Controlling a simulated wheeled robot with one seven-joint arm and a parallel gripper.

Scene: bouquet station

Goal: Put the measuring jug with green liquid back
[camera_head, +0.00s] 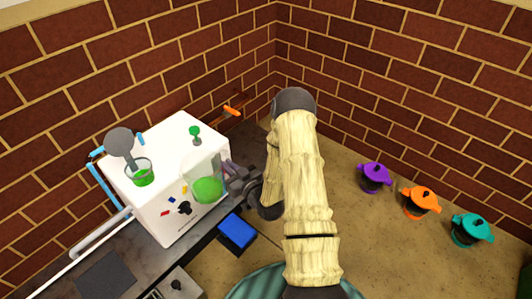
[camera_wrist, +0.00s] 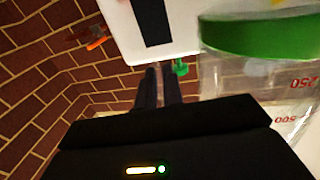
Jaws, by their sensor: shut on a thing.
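The measuring jug (camera_head: 208,187) is clear, with green liquid in its lower part, and shows in front of the white box's right side in the head view. It fills the right of the wrist view (camera_wrist: 255,35), with red 250 and 500 marks. My gripper (camera_head: 232,174) is at the jug's right side, shut on it. In the wrist view the two dark fingers of my gripper (camera_wrist: 160,88) are close together beside the jug; the exact grip point is hidden. I cannot tell whether the jug touches the box.
The white box (camera_head: 178,142) carries a green-filled glass (camera_head: 143,178) with a grey round paddle (camera_head: 120,142) above it, and a small green knob (camera_head: 195,130). A blue block (camera_head: 237,231) lies below. Purple (camera_head: 374,174), orange (camera_head: 421,198) and teal (camera_head: 472,227) pots stand right. Brick walls close the back.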

